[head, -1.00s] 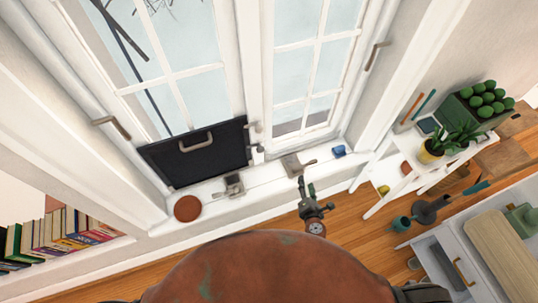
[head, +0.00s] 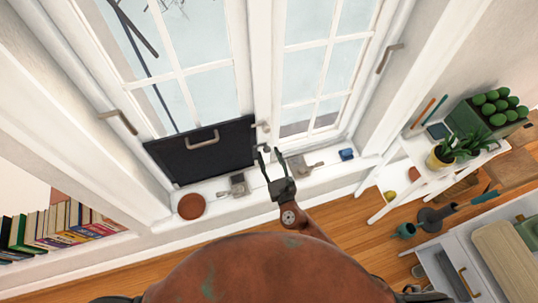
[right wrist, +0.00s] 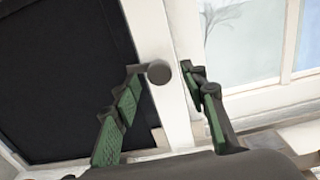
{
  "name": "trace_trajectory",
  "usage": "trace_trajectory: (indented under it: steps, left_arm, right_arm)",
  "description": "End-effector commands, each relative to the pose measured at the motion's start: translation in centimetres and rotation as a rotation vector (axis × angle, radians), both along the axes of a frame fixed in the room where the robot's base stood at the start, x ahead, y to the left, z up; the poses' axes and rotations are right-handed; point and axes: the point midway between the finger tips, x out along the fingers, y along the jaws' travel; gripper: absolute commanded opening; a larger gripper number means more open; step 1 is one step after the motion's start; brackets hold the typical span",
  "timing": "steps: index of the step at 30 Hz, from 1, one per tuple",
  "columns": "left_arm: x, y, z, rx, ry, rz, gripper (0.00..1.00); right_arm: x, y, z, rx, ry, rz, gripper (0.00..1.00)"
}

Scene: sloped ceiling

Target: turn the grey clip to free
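The grey clip (head: 262,126) is at the right edge of the black panel (head: 205,158), against the white window frame. In the right wrist view the clip's round grey end (right wrist: 159,73) shows between my fingertips, with the black panel (right wrist: 60,75) to its left. My right gripper (head: 270,153) is open and empty, its fingers pointing at the frame just below the clip in the head view. In the wrist view its green-padded fingers (right wrist: 160,70) lie on either side of the clip; I cannot tell whether either touches it. My left gripper is not in view.
Grey fittings (head: 237,186) (head: 300,166), a brown round dish (head: 191,206) and a small blue object (head: 346,154) are on the white sill. A white shelf with a potted plant (head: 440,155) stands at right. Books (head: 60,222) are at lower left.

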Motion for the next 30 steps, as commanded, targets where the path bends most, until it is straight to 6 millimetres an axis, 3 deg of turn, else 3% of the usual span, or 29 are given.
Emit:
trace_trajectory:
  steps: [11, 27, 30]
  left_arm:
    - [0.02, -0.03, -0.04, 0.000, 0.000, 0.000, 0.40]
    - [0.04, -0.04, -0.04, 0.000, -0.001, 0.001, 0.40]
    - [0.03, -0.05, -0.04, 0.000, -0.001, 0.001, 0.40]
  right_arm:
    - [0.59, 0.21, 0.05, 0.002, 0.001, 0.000, 0.39]
    - [0.57, 0.19, 0.03, 0.002, 0.001, 0.000, 0.02]
    - [0.57, 0.19, 0.02, 0.002, 0.001, 0.000, 0.00]
